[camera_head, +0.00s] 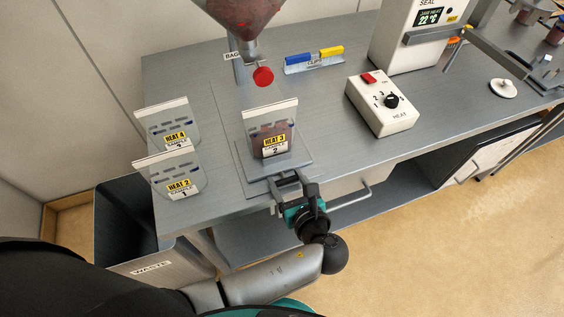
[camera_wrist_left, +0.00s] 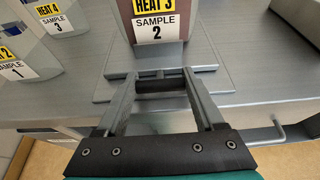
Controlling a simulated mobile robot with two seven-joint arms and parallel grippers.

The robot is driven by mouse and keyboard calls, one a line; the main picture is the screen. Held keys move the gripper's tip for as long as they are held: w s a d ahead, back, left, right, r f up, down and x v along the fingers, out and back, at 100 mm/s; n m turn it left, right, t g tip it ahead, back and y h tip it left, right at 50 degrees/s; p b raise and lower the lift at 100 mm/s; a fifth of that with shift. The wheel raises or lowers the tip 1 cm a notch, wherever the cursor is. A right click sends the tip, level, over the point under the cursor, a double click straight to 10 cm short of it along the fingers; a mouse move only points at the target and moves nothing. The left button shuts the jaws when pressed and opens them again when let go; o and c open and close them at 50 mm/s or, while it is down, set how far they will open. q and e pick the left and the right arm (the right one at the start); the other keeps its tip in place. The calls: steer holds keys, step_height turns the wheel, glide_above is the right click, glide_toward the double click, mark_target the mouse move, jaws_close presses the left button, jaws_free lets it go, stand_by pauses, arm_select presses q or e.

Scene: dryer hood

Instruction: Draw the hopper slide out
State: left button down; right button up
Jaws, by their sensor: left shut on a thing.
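The hopper slide (camera_head: 301,159) is a flat grey plate at the table's front edge. It carries a clear bag labelled HEAT 3, SAMPLE 2 (camera_head: 271,130), upright with dark reddish contents. My left gripper (camera_head: 288,183) is at the front of the slide, with its fingers around the dark handle bar (camera_wrist_left: 162,86), shut on it. The steel hopper (camera_head: 238,18), with red material in it, is behind the slide, and a red disc (camera_head: 263,77) shows below its spout. The bag stands forward of the spout, not under it. My right gripper is out of view.
Two bags, SAMPLE 3 (camera_head: 168,127) and SAMPLE 1 (camera_head: 178,178), stand to the left. A HEAT control box (camera_head: 382,105) and a sealer (camera_head: 415,35) are to the right. A waste bin (camera_head: 128,225) and a front rail (camera_head: 352,198) are near the table's edge.

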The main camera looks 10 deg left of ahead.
arm_select(q)
steer(key=shift+s+d+p, duration=0.3)
steer(key=shift+s+d, duration=0.35)
steer(key=shift+s, duration=0.25)
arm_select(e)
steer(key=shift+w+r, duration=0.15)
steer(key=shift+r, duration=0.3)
arm_select(q)
steer(key=shift+s, duration=0.1)
jaws_free()
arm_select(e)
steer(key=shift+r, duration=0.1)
